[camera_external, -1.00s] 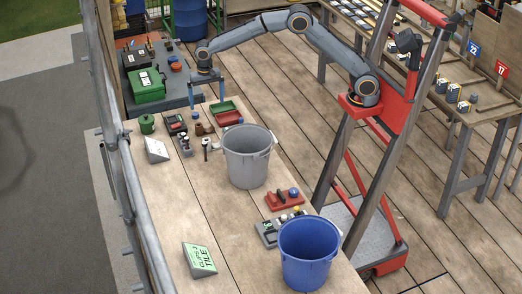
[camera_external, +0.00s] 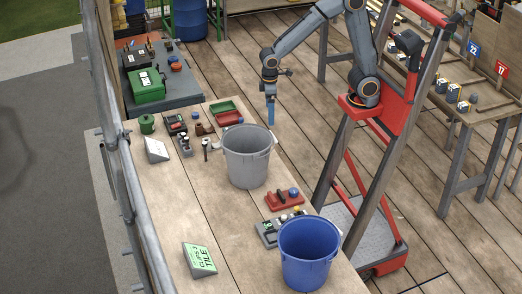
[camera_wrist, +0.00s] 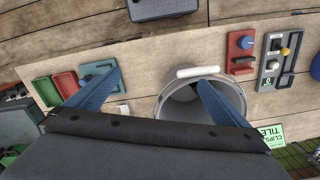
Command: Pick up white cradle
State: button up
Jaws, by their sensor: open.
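A small white piece (camera_wrist: 123,107) lies on the bench near the left finger in the wrist view. It may be the white cradle, but its shape is too small to tell. I cannot make out a clear white cradle in the external view. My gripper (camera_external: 270,121) is open and empty, pointing down above the far rim of the grey bucket (camera_external: 247,167). In the wrist view my gripper (camera_wrist: 159,77) has its fingers spread, the right one over the bucket's mouth and the left one over a teal tray (camera_wrist: 93,70).
The bench (camera_external: 167,210) carries a blue bucket (camera_external: 307,258), a red block with knobs (camera_external: 285,201), a green tray (camera_external: 222,106), a red tray (camera_external: 229,118) and a green sign (camera_external: 199,260). A scaffold rail (camera_external: 133,190) runs along the left. The bench's front left is mostly bare.

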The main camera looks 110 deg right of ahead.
jog(key=s+a+f+n+b, duration=0.1)
jog(key=s+a+f, duration=0.1)
jog(key=f, duration=0.1)
jog(key=s+a+f+n+t, duration=0.1)
jog(key=s+a+f, duration=0.1)
jog(key=s+f, duration=0.1)
jog(key=s+a+f+n+b, duration=0.1)
jog(key=s+a+f, duration=0.1)
jog(key=f, duration=0.2)
jog(key=shift+s+a+f+n+t+b, duration=0.2)
jog(key=shift+a+f+n+t+b, duration=0.1)
jog(key=shift+a+b, duration=0.05)
jog(key=c, duration=0.4)
jog(key=shift+s+f, duration=0.1)
jog(key=c, duration=0.9)
